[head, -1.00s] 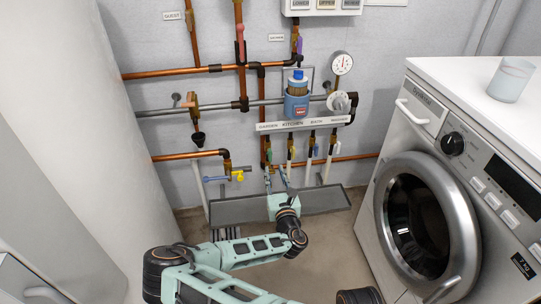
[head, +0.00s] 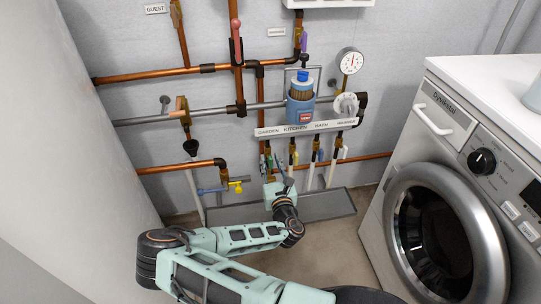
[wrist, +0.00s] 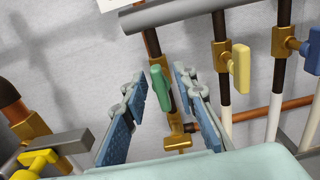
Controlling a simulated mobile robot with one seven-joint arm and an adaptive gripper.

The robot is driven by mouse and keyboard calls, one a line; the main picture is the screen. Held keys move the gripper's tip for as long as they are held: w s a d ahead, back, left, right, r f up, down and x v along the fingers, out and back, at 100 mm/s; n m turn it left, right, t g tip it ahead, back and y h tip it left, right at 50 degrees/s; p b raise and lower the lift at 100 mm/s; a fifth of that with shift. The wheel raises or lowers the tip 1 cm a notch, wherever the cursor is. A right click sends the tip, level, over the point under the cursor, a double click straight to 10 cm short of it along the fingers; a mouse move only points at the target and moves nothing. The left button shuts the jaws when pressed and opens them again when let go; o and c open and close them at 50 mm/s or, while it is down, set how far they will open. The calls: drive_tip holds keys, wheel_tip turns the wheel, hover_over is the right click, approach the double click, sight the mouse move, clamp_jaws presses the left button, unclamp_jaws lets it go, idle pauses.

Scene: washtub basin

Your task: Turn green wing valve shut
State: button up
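The green wing valve (wrist: 160,88) stands on the leftmost pipe of the row under the labelled manifold, below the GARDEN label. Its handle lies roughly along the pipe. My gripper (wrist: 158,94) is open in the wrist view, with one blue-padded finger on each side of the green handle and gaps visible on both sides. I cannot tell how deep the handle sits between the fingers. In the head view my gripper (head: 272,168) is up at the left end of the valve row and largely hides the green valve.
A yellow valve (wrist: 238,73) and a blue valve (wrist: 312,52) are close to the right. A lower yellow handle (wrist: 38,160) is at the left. The grey manifold pipe (wrist: 175,12) runs above. The washing machine (head: 440,210) stands right; a floor trough (head: 320,205) lies below.

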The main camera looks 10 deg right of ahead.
drive_tip(key=shift+w, duration=0.1)
drive_tip(key=shift+c, duration=0.3)
clamp_jaws()
